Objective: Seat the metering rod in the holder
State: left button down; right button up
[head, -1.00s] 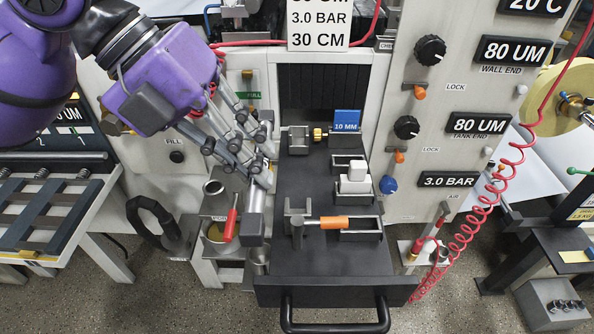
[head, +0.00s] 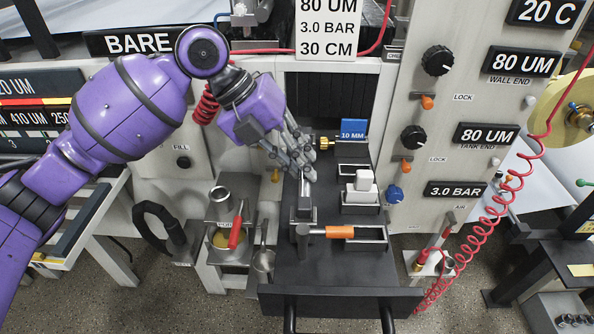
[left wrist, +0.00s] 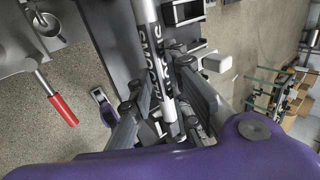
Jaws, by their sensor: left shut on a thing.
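My left gripper (head: 303,165) hangs over the left part of the black drawer (head: 345,262), shut on a silver rod. In the head view the rod (head: 305,187) shows below the fingers, pointing towards the drawer front. Dark brackets (head: 304,213) stand on the drawer under and around it. I cannot tell whether the rod touches them, or which fixture is the holder. My right gripper is not in view.
An orange-handled tool (head: 341,231) lies across the drawer near its front. A white block (head: 364,181) and a blue 10 MM block (head: 352,129) sit in the drawer's right side. A red-handled tool (head: 236,233) stands in a cup to the left. A coiled red hose hangs at right.

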pick_arm(q)
notch_tip(320, 180, down, 2)
jog(key=shift+f, duration=0.2)
jog(key=shift+f, duration=0.2)
jog(key=c, duration=1.7)
grip_release()
jog(key=shift+o, duration=0.2)
jog(key=shift+r, duration=0.15)
